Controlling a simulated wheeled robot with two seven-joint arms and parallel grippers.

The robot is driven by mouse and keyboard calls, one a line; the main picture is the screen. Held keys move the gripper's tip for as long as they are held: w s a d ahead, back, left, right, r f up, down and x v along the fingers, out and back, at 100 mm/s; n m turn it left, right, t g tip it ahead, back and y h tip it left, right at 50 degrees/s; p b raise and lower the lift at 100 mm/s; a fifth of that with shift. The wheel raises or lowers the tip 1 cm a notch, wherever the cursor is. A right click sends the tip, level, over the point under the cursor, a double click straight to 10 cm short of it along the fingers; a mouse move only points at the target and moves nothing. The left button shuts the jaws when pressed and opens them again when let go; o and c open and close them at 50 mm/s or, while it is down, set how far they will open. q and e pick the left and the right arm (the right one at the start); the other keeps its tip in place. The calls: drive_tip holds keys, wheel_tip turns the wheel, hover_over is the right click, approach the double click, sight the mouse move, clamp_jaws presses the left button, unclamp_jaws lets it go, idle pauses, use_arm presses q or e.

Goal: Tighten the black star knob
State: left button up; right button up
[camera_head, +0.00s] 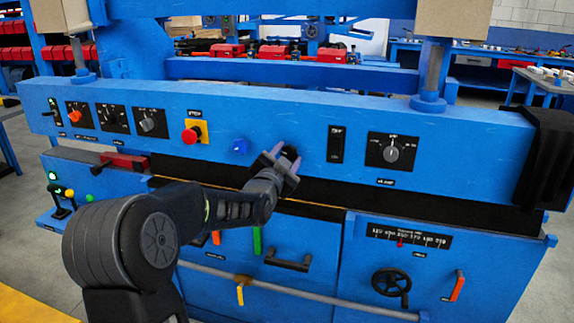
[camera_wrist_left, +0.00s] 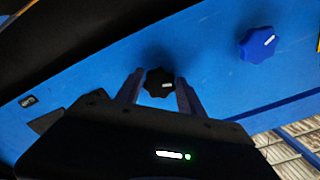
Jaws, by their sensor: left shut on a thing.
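The black star knob (camera_wrist_left: 159,83) sits on the front of the blue panel and has a white mark on its face. In the head view the knob (camera_head: 289,153) shows only in part, between the fingers of my left gripper (camera_head: 283,163). In the left wrist view the two fingers of my left gripper (camera_wrist_left: 158,92) stand on either side of the knob, shut on it. My right gripper is in neither view.
A blue star knob (camera_head: 239,146) is just left of the black one. A red stop button (camera_head: 190,135) on a yellow plate is farther left. A black switch (camera_head: 336,144) and a grey rotary knob (camera_head: 391,153) are to the right. A black handle (camera_head: 287,263) is below.

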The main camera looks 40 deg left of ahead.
use_arm(q)
drive_tip(key=m+b, duration=0.1)
drive_tip(key=m, duration=0.2)
drive_tip(key=shift+f, duration=0.1)
drive_tip(key=m+b, duration=0.1)
drive_tip(key=m, duration=0.2)
drive_tip(key=shift+m, duration=0.3)
drive_tip(key=m, duration=0.3)
drive_tip(key=shift+m, duration=0.3)
drive_tip(key=m, duration=0.4)
drive_tip(key=shift+r+m, duration=0.2)
drive_tip(key=shift+m, duration=0.2)
drive_tip(key=o, duration=1.4)
drive_tip(key=shift+c, duration=0.2)
